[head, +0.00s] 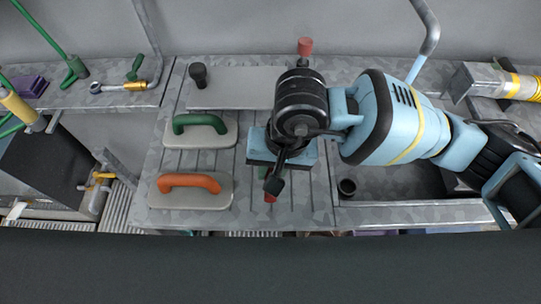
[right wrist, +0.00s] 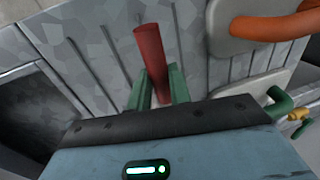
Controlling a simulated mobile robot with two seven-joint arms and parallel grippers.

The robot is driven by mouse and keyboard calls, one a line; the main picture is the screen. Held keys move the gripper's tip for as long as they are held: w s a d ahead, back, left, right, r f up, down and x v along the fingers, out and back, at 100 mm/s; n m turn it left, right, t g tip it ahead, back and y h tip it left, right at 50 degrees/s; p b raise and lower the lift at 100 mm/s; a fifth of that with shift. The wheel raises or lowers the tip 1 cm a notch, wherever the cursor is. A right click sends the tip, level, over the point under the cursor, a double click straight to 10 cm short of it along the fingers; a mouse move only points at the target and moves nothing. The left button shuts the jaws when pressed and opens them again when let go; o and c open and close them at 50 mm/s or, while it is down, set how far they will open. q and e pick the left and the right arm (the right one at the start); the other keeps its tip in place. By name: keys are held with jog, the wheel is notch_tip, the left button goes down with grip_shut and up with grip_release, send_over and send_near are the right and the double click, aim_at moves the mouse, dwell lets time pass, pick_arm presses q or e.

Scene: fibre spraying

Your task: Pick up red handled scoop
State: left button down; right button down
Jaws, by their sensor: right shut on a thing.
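My right gripper (right wrist: 160,88) is over the middle of the grey bench, with its green fingers shut on a red handle (right wrist: 150,60). The handle's free end sticks out past the fingers in the right wrist view. In the head view my right arm and wrist cover most of it, and only a small red part (head: 270,197) shows below the gripper. The scoop's head is hidden, so I cannot tell if it is off the bench. My left gripper is not in view.
An orange-handled float (head: 190,195) and a green-handled float (head: 200,131) lie left of the gripper. A dark knob (head: 198,75) and a red-topped piece (head: 305,46) stand at the back. A recessed sink lies under my arm.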

aim_at(267, 175)
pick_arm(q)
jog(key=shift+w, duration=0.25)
pick_arm(e)
jog(key=shift+r, duration=0.15)
